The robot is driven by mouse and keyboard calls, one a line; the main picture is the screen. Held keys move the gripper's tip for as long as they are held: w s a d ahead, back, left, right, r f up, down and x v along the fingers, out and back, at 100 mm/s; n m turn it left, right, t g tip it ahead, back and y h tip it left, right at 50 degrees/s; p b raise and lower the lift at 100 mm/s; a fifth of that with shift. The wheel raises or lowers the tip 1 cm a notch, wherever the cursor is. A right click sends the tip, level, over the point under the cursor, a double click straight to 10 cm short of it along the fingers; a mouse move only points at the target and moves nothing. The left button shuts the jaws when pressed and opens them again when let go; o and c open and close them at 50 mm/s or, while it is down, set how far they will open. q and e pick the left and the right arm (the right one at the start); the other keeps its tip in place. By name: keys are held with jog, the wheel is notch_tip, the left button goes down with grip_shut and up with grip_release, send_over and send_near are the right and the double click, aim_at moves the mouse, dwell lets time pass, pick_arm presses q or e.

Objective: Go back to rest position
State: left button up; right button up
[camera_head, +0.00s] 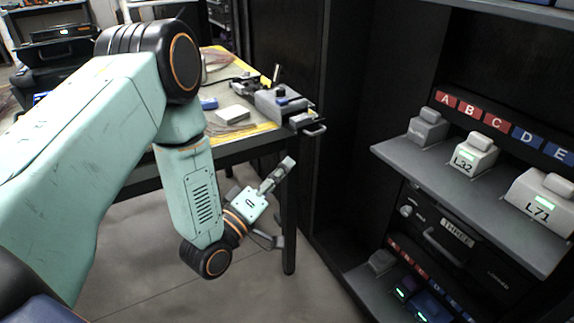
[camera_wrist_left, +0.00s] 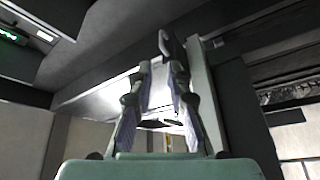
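My left arm comes in from the left in the camera_head view and reaches down in front of the workbench. My left gripper (camera_head: 284,202) hangs beside the bench leg, with its two fingers spread apart and nothing between them. In the left wrist view, the gripper (camera_wrist_left: 160,75) also shows its fingers apart, with no object held. My right arm and right gripper are not in view.
A workbench (camera_head: 262,144) with tools and small devices stands behind my left arm. A dark shelf unit (camera_head: 400,163) on the right holds grey labelled modules, including L32 (camera_head: 472,156) and L71 (camera_head: 541,200). Bare floor (camera_head: 150,260) lies below the arm.

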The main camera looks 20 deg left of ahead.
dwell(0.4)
pick_arm(q)
jog(key=s+f+m+g+y+p, duration=0.1)
jog(key=s+f+m+g+y, duration=0.15)
jog(key=s+f+g, duration=0.45)
jog(key=s+f+m+g+y, duration=0.1)
jog(key=s+f+m+g, duration=0.2)
jog(key=f, duration=0.7)
jog(key=s+f+m+g+y+p, duration=0.1)
jog(key=s+g, duration=0.8)
jog(key=s, duration=1.5)
jog(key=f+m+p, duration=0.1)
jog(key=m+p, duration=0.1)
jog(key=p, duration=0.1)
jog(key=shift+s+a+f+g, duration=0.2)
jog(key=shift+f+g, duration=0.1)
jog(key=shift+g, duration=0.1)
